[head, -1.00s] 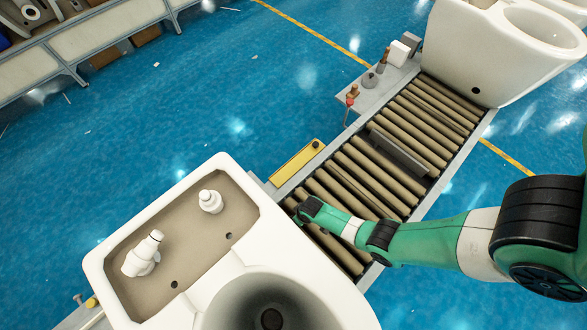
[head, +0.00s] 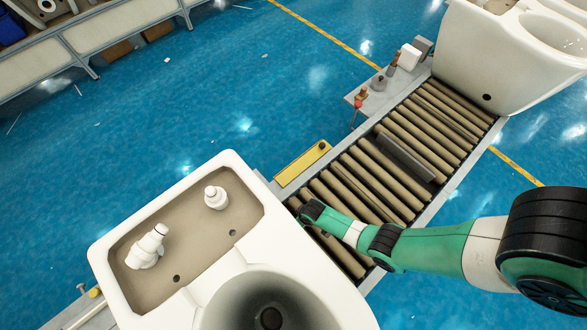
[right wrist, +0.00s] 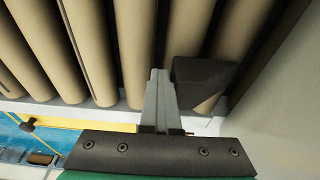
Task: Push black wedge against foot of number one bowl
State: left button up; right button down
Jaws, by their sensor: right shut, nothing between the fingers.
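The black wedge (right wrist: 203,80) lies on the tan rollers in the right wrist view, just right of my right gripper (right wrist: 157,82). The gripper's fingers are shut and empty, close beside the wedge's left side; I cannot tell whether they touch. A pale white surface (right wrist: 290,125), seemingly the near toilet bowl, fills the right edge, with a dark strip between it and the wedge. In the head view the near white bowl (head: 215,270) stands on the conveyor, and my right wrist ends beside it. The wedge and fingertips are hidden there. My left gripper is not in view.
The roller conveyor (head: 372,180) runs up to a second white toilet (head: 505,55). A dark grey bar (head: 405,158) lies across the rollers between them. A yellow plate (head: 302,164) and a side shelf with small tools (head: 375,90) line the left edge.

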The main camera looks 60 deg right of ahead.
jog(key=shift+w+a, duration=0.1)
jog(key=shift+a, duration=0.15)
jog(key=shift+w+a, duration=0.1)
jog(key=shift+a, duration=0.15)
dwell(0.6)
jog(key=shift+s+d, duration=0.35)
jog(key=shift+d, duration=0.55)
notch_tip(320, 180, up, 9)
jog(key=p, duration=0.9)
